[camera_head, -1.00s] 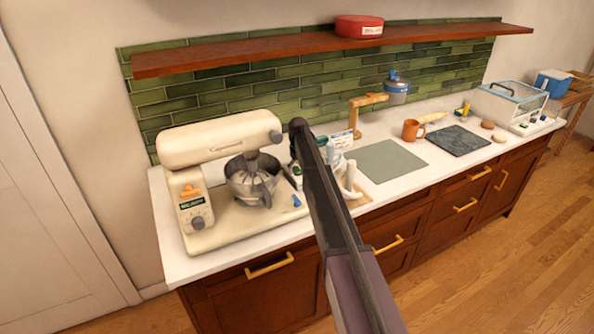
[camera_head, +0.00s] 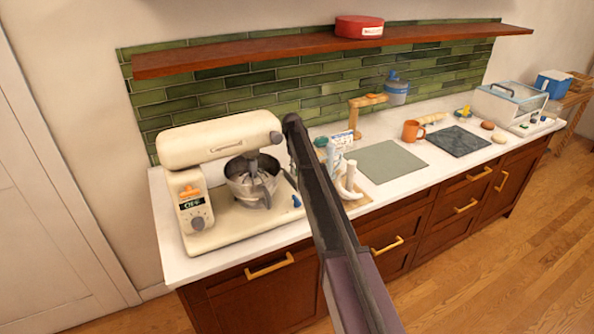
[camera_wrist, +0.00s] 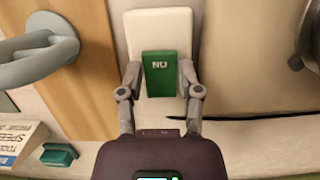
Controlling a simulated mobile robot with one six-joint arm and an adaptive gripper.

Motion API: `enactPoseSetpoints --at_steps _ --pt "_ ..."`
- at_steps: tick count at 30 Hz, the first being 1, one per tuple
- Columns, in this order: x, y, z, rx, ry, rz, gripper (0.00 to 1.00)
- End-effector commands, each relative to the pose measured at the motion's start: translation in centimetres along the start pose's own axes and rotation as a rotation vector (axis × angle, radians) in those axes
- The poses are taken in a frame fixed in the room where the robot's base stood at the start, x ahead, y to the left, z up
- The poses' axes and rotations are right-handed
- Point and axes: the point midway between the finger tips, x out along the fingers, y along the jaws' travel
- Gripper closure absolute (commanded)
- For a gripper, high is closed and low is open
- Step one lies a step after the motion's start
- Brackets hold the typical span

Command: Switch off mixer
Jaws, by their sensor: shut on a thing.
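The cream stand mixer (camera_head: 235,135) stands at the left of the counter in the head view, its metal bowl (camera_head: 252,182) under the head. Its small display (camera_head: 191,203) is dark with light lettering that I cannot read surely. In the wrist view, a white block (camera_wrist: 158,22) with a green face (camera_wrist: 160,78), whose letters look like NU, lies beside the mixer's cream base (camera_wrist: 250,75). My gripper (camera_wrist: 160,75) has its fingers on both sides of this block and is shut on it. My arm hides the gripper and block in the head view.
A wooden board with a pale hooked stand (camera_head: 349,180) is right of my arm. A lettered box (camera_wrist: 20,145) and a small dark green piece (camera_wrist: 60,155) are near in the wrist view. A grey-green mat (camera_head: 386,160) and orange mug (camera_head: 412,130) are farther right.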

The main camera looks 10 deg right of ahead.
Motion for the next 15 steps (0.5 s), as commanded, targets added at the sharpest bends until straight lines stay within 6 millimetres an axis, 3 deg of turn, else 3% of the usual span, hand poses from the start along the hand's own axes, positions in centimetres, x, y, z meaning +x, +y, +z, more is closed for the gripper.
enactPoseSetpoints --at_steps 9,10,12,13,15 --pt "0.06 -0.18 0.15 -0.001 -0.010 -0.002 1.00" --pt "0.06 -0.19 0.15 -0.001 -0.010 -0.002 0.46" --pt "0.06 -0.18 0.15 -0.001 -0.010 -0.002 0.25" --pt "0.05 -0.17 0.14 -0.001 -0.009 -0.002 0.20" --pt "0.04 -0.15 0.11 -0.001 -0.009 -0.002 0.20"
